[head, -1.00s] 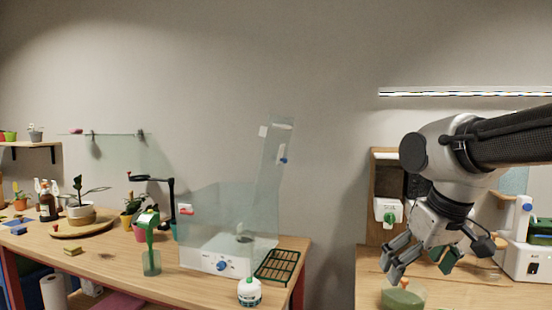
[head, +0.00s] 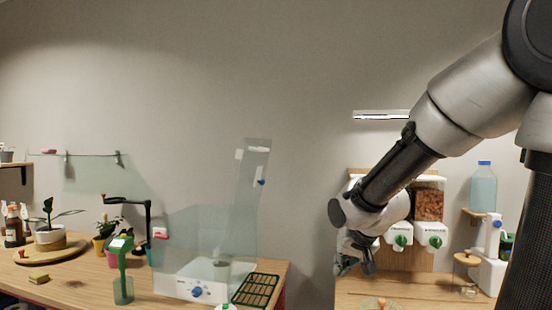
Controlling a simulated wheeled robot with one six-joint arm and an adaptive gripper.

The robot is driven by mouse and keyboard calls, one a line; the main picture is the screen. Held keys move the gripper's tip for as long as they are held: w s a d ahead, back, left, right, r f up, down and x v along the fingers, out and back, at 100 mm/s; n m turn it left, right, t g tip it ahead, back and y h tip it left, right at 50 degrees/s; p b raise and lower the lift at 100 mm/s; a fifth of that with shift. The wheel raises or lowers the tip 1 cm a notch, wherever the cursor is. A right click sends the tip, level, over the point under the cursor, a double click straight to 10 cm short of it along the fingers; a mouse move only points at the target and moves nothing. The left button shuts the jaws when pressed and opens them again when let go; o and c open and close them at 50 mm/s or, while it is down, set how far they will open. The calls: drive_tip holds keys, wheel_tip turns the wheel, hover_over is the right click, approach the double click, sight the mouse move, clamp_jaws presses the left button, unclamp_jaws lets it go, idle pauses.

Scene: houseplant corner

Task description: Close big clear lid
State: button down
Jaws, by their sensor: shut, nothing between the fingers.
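The big clear lid (head: 253,185) stands raised, nearly upright and leaning slightly right, at the right side of a clear box (head: 190,240). The box has a white base (head: 180,288) with a blue knob, and its top looks open. A small pot shows dimly through its wall. My gripper (head: 350,266) is right of the lid and box, well apart from them, over the right-hand table. It is shut and empty; its fingers are small and partly hidden by my wrist.
A green slotted tray (head: 256,290) lies right of the box. Dispensers with green knobs (head: 402,240) are behind my arm. A gap separates the two tables.

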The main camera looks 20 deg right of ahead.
drive_tip(key=w+a+r+m+t+y, duration=0.1)
drive_tip(key=w+r+m+t, duration=0.1)
drive_tip(key=w, duration=0.3)
drive_tip(key=w+a+r+m+t, duration=0.1)
drive_tip(key=w+r+m+t, duration=0.2)
drive_tip(key=w, duration=0.1)
drive_tip(key=w+a+r+m+t+y, duration=0.2)
drive_tip(key=r+m+t, duration=0.25)
drive_tip(key=r, duration=0.45)
drive_tip(key=w+a+r+m+t+y, duration=0.1)
drive_tip(key=r+m+t+y, duration=0.1)
drive_tip(key=r+m+t, duration=0.45)
drive_tip(key=w+a+r+n+g, duration=0.1)
drive_tip(key=w+a+r, duration=0.1)
drive_tip(key=w, duration=0.3)
drive_tip(key=w+a+r+n+g, duration=0.1)
drive_tip(key=w+a+r, duration=0.2)
drive_tip(key=w, duration=0.3)
drive_tip(key=shift+r+g, duration=0.4)
drive_tip(key=shift+r, duration=0.1)
drive_tip(key=shift+w+a, duration=0.15)
